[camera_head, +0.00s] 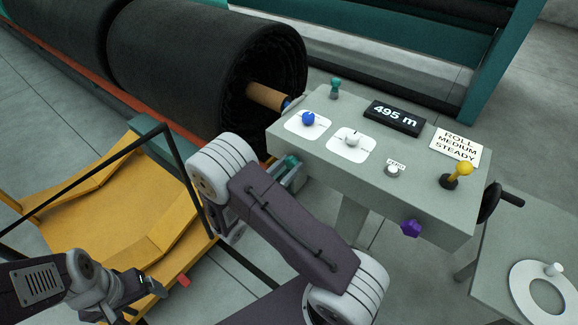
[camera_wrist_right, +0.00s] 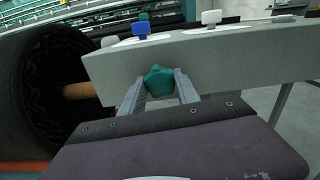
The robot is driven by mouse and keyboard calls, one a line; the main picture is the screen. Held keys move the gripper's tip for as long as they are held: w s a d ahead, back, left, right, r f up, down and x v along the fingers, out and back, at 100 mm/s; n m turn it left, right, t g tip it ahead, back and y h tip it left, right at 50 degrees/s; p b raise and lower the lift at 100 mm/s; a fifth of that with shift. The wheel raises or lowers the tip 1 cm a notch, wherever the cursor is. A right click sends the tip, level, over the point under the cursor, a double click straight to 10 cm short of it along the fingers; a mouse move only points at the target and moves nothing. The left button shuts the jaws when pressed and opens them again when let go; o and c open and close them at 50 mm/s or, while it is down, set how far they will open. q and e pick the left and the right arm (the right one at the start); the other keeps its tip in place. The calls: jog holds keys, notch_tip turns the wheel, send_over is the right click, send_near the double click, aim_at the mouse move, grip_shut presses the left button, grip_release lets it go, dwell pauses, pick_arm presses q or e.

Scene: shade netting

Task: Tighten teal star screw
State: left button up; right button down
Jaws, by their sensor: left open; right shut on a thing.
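In the head view my right gripper (camera_head: 292,173) is at the left end of the console (camera_head: 345,170), and my wrist and arm mostly hide the screw there. My left gripper (camera_head: 150,286) is open and empty, low at the left over the yellow cart's near edge.
The console top carries a blue knob (camera_head: 308,118), a white knob (camera_head: 352,139), a display (camera_head: 394,117) and a yellow-topped lever (camera_head: 461,170). A purple knob (camera_head: 411,228) is on its front. A black netting roll (camera_head: 200,70) stands close behind; a yellow cart (camera_head: 110,205) is left.

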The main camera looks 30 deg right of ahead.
aim_at(290, 166)
jog(key=shift+f+m+b, duration=0.15)
jog(key=shift+m+b, duration=0.25)
jog(key=c, duration=0.9)
grip_release()
jog(key=shift+a, duration=0.1)
jog(key=shift+p+v, duration=0.45)
jog(key=shift+v, duration=2)
jog(key=o, duration=0.5)
jog(key=shift+o, duration=0.2)
